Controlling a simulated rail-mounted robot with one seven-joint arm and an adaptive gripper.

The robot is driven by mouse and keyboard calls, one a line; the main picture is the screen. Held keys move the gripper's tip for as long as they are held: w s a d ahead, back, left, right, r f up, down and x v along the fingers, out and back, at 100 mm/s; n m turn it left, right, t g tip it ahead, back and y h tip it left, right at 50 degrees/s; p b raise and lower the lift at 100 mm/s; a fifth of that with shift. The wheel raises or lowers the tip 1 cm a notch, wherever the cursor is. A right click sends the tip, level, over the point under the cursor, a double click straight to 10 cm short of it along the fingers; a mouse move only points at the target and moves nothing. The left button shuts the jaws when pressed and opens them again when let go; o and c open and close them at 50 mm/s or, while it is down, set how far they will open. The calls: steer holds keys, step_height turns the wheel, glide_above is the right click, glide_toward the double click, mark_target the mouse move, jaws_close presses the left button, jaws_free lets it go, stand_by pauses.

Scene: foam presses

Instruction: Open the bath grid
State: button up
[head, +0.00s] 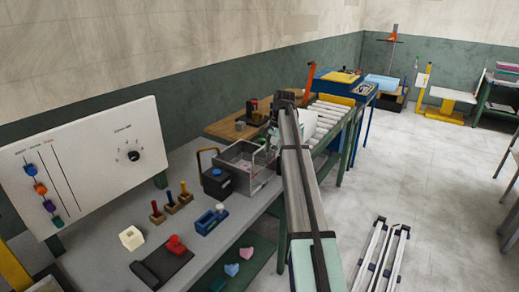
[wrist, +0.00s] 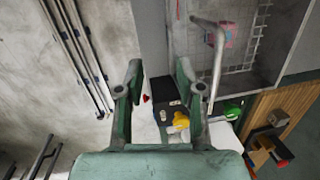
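The bath is a grey metal tub (head: 232,153) on the bench, left of my arm in the head view. In the wrist view its pale wall (wrist: 180,45) and wire grid (wrist: 245,18) fill the upper right. A grey bent bar (wrist: 217,65) runs across that side; I cannot tell whether it is the grid's handle. A small pink piece (wrist: 228,36) shows by the grid. My gripper (wrist: 157,70) is open, with nothing between its fingers. The tub lies to the right of the fingers. In the head view my arm hides part of the tub's surroundings, and the fingertips are unclear.
A black box (wrist: 162,92) with a yellow knob (wrist: 181,121) is below the fingers. A wooden board (wrist: 285,105) carries a dark clamp. In the head view a black box with a blue top (head: 216,182) stands by the tub. The floor at right has open room.

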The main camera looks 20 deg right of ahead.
steer(key=b, duration=0.1)
glide_toward(260, 149)
steer(key=shift+n+t+h, duration=0.3)
steer(key=shift+t, duration=0.1)
steer(key=f+p, duration=0.1)
steer(key=f, duration=0.1)
steer(key=f+p, duration=0.2)
steer(key=f, duration=0.1)
steer(key=a+f+p, duration=0.1)
steer(key=f, duration=0.2)
steer(key=shift+w+a+p, duration=0.15)
steer(key=shift+w+p, duration=0.15)
steer(key=shift+w, duration=0.1)
jaws_close()
